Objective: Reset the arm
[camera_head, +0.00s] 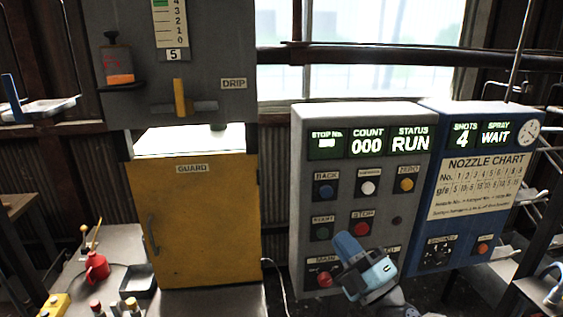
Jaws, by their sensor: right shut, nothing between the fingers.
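My right gripper (372,268) is in the lower middle of the head view, in front of the lower part of the grey control panel (300,210). It is shut and empty, and it hides part of the panel's bottom row of labels and controls. My left gripper is not in view. The panel's screens read COUNT 000 and STATUS RUN. Blue, white, yellow, green and red buttons show on it, with the red STOP button (361,229) just above the gripper. I cannot tell whether the gripper touches the panel.
A blue panel (425,225) with a nozzle chart (479,185) and a SPRAY WAIT display adjoins on the right. A yellow guard door (195,225) stands left, under a grey DRIP housing (215,50). A bench at lower left holds a red can (97,267) and several small bottles.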

